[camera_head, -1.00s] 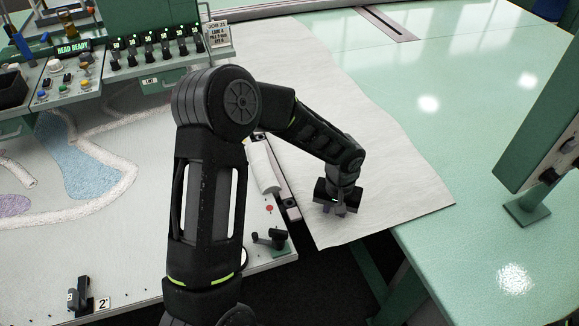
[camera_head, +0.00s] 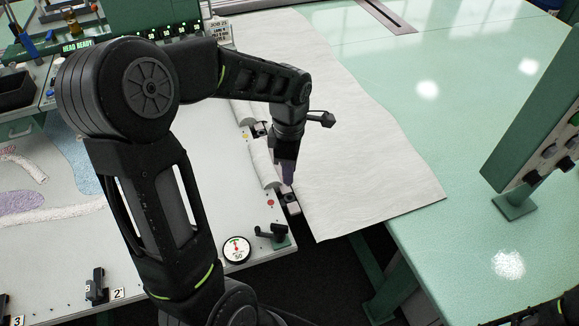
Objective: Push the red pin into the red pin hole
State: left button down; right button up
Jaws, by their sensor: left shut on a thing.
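My left gripper (camera_head: 287,174) points down near the front end of the rail along the cloth's left edge. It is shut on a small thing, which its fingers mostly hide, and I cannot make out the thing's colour. Just below the fingertips is a dark block with a round hole (camera_head: 290,198) on the rail. A red dot (camera_head: 271,203) marks the board to the left of this block. I cannot tell whether the held thing touches the block. No red pin shows clearly. My right gripper is not in view.
White cloth (camera_head: 350,150) lies to the right on the green table (camera_head: 480,130). A round gauge (camera_head: 236,249) and a black toggle clamp (camera_head: 272,234) are at the board's front corner. A green control post (camera_head: 530,150) stands at the right. A dark gap lies below the cloth.

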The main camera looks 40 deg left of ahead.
pick_arm(q)
jog(key=shift+f, duration=0.1)
jog(key=shift+f+b, duration=1.75)
jog(key=shift+f, duration=0.8)
jog(key=shift+r, duration=0.25)
jog(key=shift+w+d+f+b, duration=0.1)
jog(key=shift+d+f+b, duration=0.15)
jog(key=shift+b, duration=0.15)
jog(key=shift+f+b, duration=1.35)
jog(key=shift+f, duration=0.1)
jog(key=c, duration=1.1)
grip_release()
jog(key=shift+r, duration=0.1)
